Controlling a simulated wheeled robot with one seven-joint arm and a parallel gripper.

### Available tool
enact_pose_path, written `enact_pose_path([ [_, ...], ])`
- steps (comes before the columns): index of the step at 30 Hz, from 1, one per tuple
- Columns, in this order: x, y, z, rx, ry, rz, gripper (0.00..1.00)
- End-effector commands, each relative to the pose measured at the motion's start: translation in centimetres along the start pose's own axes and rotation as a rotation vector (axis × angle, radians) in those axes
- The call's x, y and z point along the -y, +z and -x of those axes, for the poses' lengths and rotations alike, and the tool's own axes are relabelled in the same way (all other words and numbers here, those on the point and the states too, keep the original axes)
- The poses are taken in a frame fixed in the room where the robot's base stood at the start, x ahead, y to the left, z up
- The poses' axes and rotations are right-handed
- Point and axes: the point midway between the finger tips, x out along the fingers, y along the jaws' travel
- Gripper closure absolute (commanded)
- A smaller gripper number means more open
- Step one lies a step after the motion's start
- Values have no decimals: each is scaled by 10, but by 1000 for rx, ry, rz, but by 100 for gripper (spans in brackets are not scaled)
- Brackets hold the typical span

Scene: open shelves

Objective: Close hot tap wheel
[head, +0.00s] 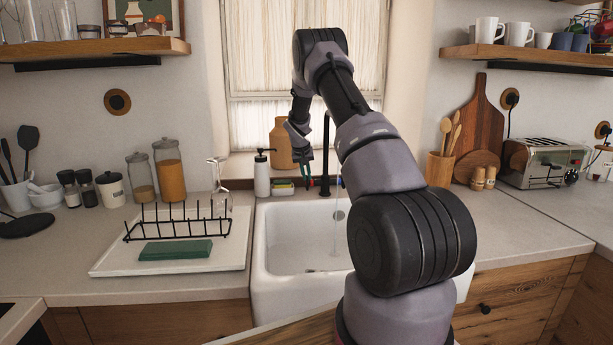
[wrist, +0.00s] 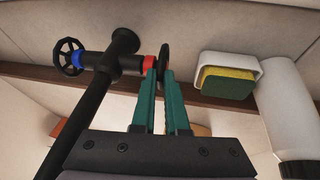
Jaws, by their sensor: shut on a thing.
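The black tap (head: 326,150) stands behind the white sink, with a thin stream of water (head: 336,222) falling into the basin. In the wrist view the tap (wrist: 118,55) has a red ring (wrist: 149,62) by the hot tap wheel (wrist: 164,55), which is seen nearly edge-on. A blue ring (wrist: 85,58) marks the cold tap wheel (wrist: 69,57) on the other side. My gripper (wrist: 160,74) has its teal fingers closed on the hot tap wheel, with the fingertips hiding its lower part. In the head view my gripper (head: 308,178) is small, beside the tap.
A sponge holder (wrist: 228,72) with a yellow-green sponge and a white soap bottle (head: 262,174) stand close beside the gripper. The sink (head: 275,235) is empty where visible. A drying rack (head: 180,222) stands on the left counter.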

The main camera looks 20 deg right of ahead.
Motion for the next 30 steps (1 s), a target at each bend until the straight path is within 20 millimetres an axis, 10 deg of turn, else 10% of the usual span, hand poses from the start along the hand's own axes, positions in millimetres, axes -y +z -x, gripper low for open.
enact_pose_path([
  [29,-1,-14,-1,263,15,50,100],
  [30,-1,-14,-1,263,15,50,81],
])
